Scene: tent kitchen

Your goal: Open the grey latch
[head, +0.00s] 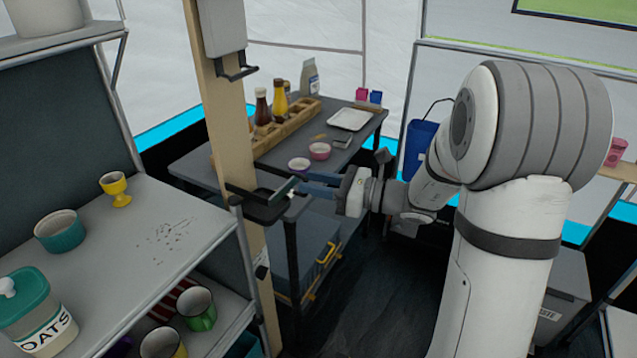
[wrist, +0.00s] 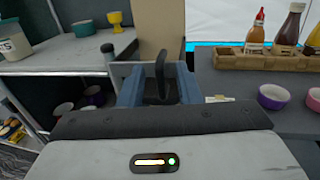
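A dark grey latch (head: 262,207) is fixed to the wooden post, low on its side, in the head view. In the wrist view its upright dark lever (wrist: 158,82) stands in front of the post, between my two blue fingers. My gripper (head: 303,186) reaches in from the right at the latch's height. In the wrist view my gripper (wrist: 158,90) is open, with a finger on each side of the lever and visible gaps to it. Whether any finger touches the latch I cannot tell.
The wooden post (head: 222,110) carries another dark bracket (head: 237,70) higher up. A shelf (head: 130,250) with cups and an oats jar (head: 38,310) stands left. A table (head: 283,152) with bottles and bowls stands behind my gripper.

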